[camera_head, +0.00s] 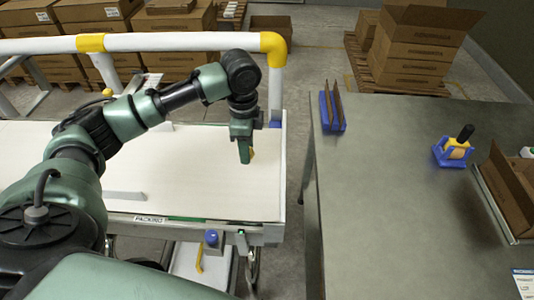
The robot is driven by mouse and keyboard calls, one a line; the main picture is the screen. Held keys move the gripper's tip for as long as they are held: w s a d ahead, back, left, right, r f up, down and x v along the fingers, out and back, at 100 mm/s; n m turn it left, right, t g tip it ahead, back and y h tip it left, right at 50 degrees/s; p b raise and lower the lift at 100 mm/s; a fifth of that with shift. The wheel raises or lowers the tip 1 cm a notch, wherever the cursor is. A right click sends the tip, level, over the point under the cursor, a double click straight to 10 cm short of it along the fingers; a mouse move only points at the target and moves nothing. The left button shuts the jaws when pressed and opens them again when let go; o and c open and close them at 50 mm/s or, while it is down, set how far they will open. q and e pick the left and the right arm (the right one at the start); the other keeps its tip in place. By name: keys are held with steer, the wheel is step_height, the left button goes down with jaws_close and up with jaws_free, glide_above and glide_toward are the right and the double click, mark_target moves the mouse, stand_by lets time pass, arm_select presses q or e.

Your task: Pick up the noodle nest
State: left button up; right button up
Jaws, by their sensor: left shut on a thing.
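My left gripper (245,157) points down over the right part of the white belt (190,190). It is shut on a small yellow-orange thing, the noodle nest (252,154), of which only a sliver shows at the right side of the fingers. The fingers hide the rest of it. I cannot tell whether it is clear of the belt. My right gripper is out of view.
A white guard rail (170,42) with yellow joints runs behind the belt. A grey table (390,190) to the right, across a floor gap, bears a blue holder (332,122), a tape dispenser (451,153) and an open carton (507,190). Stacked cartons (415,50) stand behind.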

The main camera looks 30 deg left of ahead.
arm_select(q)
steer(key=s+a+b, duration=0.2)
steer(key=s+a, duration=0.3)
steer(key=a, duration=0.6)
steer(key=shift+s+a, duration=0.35)
